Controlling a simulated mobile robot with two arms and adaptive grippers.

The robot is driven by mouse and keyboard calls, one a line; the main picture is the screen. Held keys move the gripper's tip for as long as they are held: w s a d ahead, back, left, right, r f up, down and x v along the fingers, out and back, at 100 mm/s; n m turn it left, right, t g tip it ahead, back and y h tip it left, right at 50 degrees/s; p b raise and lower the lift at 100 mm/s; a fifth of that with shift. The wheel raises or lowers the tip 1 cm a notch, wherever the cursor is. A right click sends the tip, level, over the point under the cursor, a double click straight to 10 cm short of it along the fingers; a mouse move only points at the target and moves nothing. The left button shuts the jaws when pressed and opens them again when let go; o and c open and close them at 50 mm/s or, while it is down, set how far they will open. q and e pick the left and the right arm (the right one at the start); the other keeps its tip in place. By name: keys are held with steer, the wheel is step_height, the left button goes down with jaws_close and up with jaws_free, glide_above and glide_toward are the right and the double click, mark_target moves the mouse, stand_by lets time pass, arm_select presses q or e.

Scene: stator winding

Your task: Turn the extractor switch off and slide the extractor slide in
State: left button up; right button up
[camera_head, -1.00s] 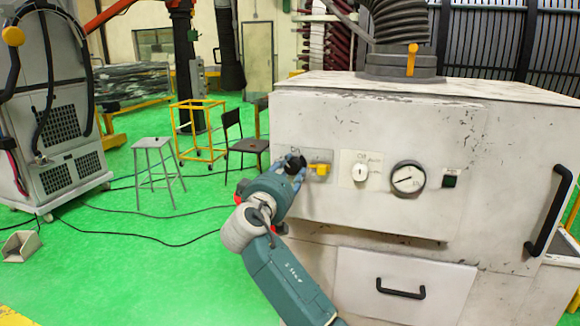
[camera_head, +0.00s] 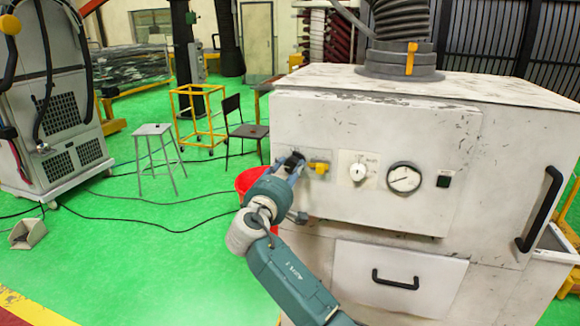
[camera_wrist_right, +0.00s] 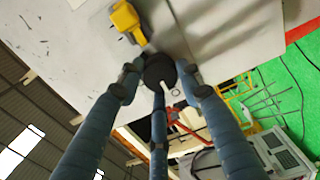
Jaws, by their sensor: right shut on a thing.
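My right gripper (camera_head: 294,163) is at the left end of the cabinet's front panel. Its fingers are closed around a dark round knob, taken to be the extractor switch (camera_wrist_right: 160,69), which they mostly cover in the head view. A yellow part (camera_head: 319,167) sticks out of the panel just right of the gripper and also shows in the right wrist view (camera_wrist_right: 127,20). An orange upright tab, perhaps the extractor slide (camera_head: 411,58), stands at the grey collar under the hose on the cabinet top; nothing touches it. My left gripper is not in view.
The cabinet panel (camera_head: 400,125) also carries a white knob (camera_head: 358,172), a gauge (camera_head: 403,178) and a dark button (camera_head: 443,181). A drawer handle (camera_head: 395,280) and a side handle (camera_head: 541,209) protrude. A stool (camera_head: 156,158) and chair (camera_head: 245,129) stand on the green floor.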

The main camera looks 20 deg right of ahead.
steer(key=shift+a+r, duration=0.2)
steer(key=shift+r, duration=0.05)
stand_by(0.3)
steer(key=o, duration=1)
steer(key=shift+o, duration=0.7)
steer(key=shift+w+a+f, duration=0.1)
steer(key=shift+w+f, duration=0.05)
steer(key=shift+f, duration=0.05)
steer(key=shift+s+a, duration=0.1)
steer(key=shift+s, duration=0.25)
steer(key=v, duration=1.1)
steer(key=shift+a, duration=0.25)
